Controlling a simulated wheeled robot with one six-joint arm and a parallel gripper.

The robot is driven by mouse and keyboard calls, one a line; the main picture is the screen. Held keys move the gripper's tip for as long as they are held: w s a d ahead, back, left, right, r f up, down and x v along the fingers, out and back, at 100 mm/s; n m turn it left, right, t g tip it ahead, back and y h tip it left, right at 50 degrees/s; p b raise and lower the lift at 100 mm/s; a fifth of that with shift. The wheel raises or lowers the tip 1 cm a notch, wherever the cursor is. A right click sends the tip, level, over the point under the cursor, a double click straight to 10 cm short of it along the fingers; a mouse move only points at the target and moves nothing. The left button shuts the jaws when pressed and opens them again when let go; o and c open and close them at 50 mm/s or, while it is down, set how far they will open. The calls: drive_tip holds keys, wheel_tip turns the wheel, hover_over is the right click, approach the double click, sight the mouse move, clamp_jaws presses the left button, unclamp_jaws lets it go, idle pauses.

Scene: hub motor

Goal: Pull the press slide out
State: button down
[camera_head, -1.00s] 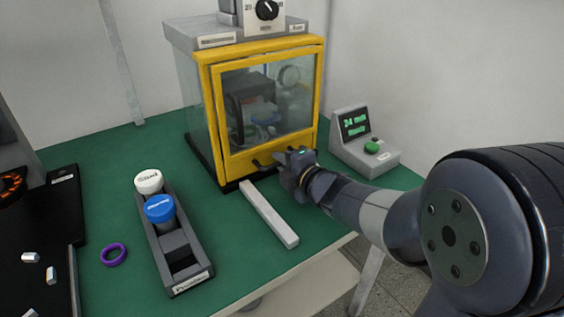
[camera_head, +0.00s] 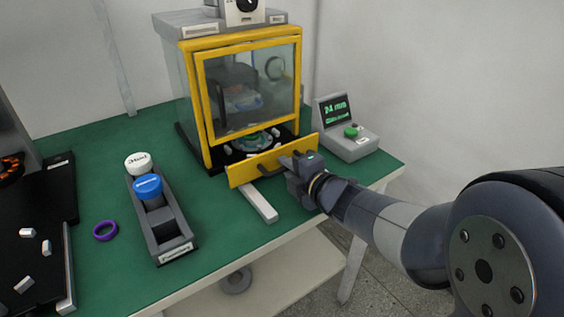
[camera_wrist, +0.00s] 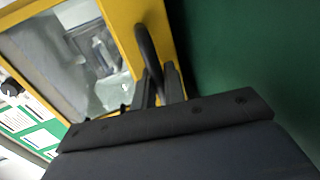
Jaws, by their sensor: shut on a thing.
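The press (camera_head: 203,75) is a yellow-framed cabinet with clear panels on the green table. Its slide (camera_head: 240,172), with a yellow front panel, stands partly out below the window. A dark round nest (camera_head: 250,142) with pale pieces around it shows on the slide behind the panel. My gripper (camera_head: 290,163) is at the right part of the yellow front, shut on the slide's dark handle (camera_head: 268,164). In the wrist view the curved black handle (camera_wrist: 148,50) runs between my finger pads (camera_wrist: 160,88) against the yellow panel. The handle's gripped part is mostly hidden.
A grey rail (camera_head: 260,205) sticks out under the slide toward the table's front edge. A holder (camera_head: 172,240) with a white-capped and a blue-capped bottle and a purple ring (camera_head: 105,230) are left. A control box (camera_head: 345,140) reading "24 mm" is right.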

drive_tip(key=v, duration=0.2)
drive_tip(key=f+v, duration=0.1)
drive_tip(key=v, duration=0.2)
drive_tip(key=p+v, duration=0.1)
drive_tip(key=v, duration=0.2)
drive_tip(key=shift+s+d+f, duration=0.25)
drive_tip(key=shift+s+f, duration=0.1)
drive_tip(key=c, duration=1.6)
unclamp_jaws()
drive_tip(key=shift+r, duration=0.1)
drive_tip(key=shift+p+v, duration=1.75)
drive_tip(key=shift+v, duration=3.6)
